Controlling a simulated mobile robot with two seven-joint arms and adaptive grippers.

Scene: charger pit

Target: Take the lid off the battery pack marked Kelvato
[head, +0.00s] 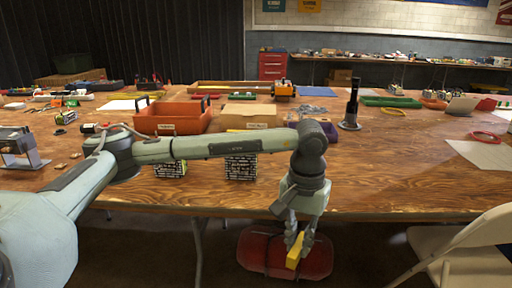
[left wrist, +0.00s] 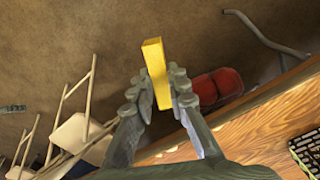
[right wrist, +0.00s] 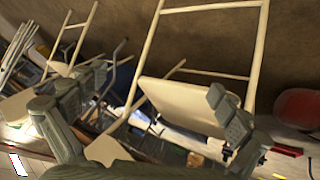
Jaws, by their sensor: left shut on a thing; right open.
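My left gripper (head: 298,240) is shut on a yellow block (head: 295,253), held past the table's near edge, above the floor. The block also shows between the fingers in the left wrist view (left wrist: 156,70). Two black-and-white patterned packs stand near the table's front edge, a left pack (head: 170,168) and a right pack (head: 241,167). My left arm partly covers their tops, and no Kelvato mark is legible. A patterned pack corner (left wrist: 307,150) shows in the left wrist view. My right gripper (right wrist: 155,85) is open and empty in the right wrist view.
A red case (head: 262,248) lies on the floor below the left gripper. A folding chair (head: 470,250) stands at right. Behind the packs are an orange bin (head: 172,116) and a tan box (head: 249,117). The table's front right is mostly clear.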

